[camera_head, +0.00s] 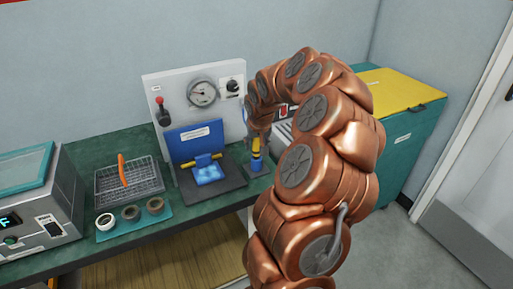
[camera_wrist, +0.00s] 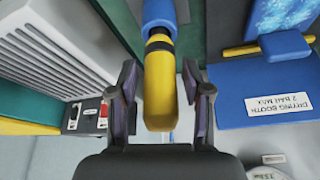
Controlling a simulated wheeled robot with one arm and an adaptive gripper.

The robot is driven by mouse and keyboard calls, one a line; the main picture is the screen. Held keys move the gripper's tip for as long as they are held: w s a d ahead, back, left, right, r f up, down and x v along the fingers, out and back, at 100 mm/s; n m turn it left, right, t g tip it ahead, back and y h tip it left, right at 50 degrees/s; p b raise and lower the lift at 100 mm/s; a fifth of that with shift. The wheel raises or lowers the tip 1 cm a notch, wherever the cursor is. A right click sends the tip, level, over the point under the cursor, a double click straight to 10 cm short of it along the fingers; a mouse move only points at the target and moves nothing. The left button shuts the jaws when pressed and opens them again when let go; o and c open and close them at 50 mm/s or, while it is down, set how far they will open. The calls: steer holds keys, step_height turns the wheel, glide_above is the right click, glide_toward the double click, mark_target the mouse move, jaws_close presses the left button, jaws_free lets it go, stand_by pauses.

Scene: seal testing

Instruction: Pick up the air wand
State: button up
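The air wand (camera_wrist: 159,90) looks like a yellow cylinder with a black band and a blue part. In the head view the wand (camera_head: 257,154) stands at the bench's right, beside the blue drying booth, partly hidden by my gripper. In the wrist view my gripper (camera_wrist: 160,80) is open, with one finger on each side of the wand's yellow part. A narrow gap shows between the wand and each finger, so they look apart. In the head view my gripper (camera_head: 257,136) is small and the fingers are hard to make out.
The drying booth (camera_head: 196,141) with its blue lid is left of the wand. A gauge panel (camera_head: 155,84) stands behind it. A wire basket (camera_head: 104,191) with an orange handle, several rings and a grey machine (camera_head: 60,222) are further left. A yellow-lidded green cabinet (camera_head: 418,136) is at right.

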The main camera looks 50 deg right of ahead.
jaws_close()
steer(key=shift+r, duration=0.1)
step_height(320, 180, up, 10)
steer(key=shift+f+b, duration=0.1)
steer(key=shift+b, duration=0.75)
